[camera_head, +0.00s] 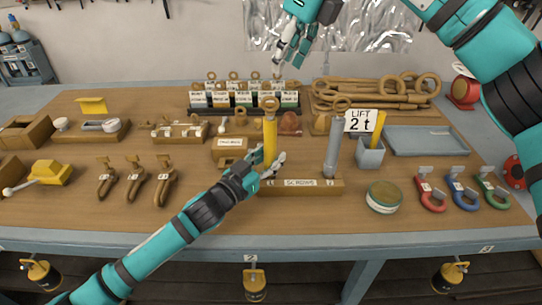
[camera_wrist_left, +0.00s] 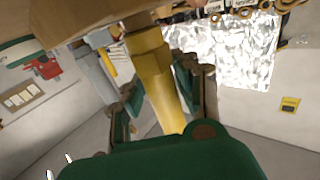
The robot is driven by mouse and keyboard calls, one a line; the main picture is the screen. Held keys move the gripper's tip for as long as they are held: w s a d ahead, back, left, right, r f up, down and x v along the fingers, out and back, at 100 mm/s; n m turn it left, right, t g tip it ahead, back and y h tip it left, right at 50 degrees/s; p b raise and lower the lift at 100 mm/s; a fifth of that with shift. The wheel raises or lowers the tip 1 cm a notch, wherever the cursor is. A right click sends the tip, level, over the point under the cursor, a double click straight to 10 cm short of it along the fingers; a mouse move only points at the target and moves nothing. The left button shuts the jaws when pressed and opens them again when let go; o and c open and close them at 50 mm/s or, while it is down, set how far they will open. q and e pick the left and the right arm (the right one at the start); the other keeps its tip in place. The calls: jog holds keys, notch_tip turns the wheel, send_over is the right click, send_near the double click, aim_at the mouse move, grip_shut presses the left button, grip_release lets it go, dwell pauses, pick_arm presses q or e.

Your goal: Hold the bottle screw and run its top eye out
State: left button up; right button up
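A yellow bottle screw (camera_head: 270,138) stands upright in the wooden block labelled SCREWS (camera_head: 315,187). Its brown top eye (camera_head: 270,104) points up. My left gripper (camera_head: 268,160) is around the lower part of the yellow body, one finger on each side. In the left wrist view the yellow hexagonal body (camera_wrist_left: 154,75) stands between the teal finger pads; the fingers look spread, and I see no clear grip. My right gripper (camera_head: 293,52) is open and empty, high above the back of the table.
A grey cup (camera_head: 370,155) and a "LIFT 2 t" sign (camera_head: 360,121) stand right of the screws. Brown hooks (camera_head: 134,180) lie at left.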

pick_arm(q)
grip_shut()
jog(key=shift+w+d+f, duration=0.1)
jog(key=shift+w+f, duration=0.05)
pick_arm(e)
jog(key=shift+w+d+f, duration=0.1)
jog(key=shift+w, duration=0.1)
jog(key=shift+c, duration=0.7)
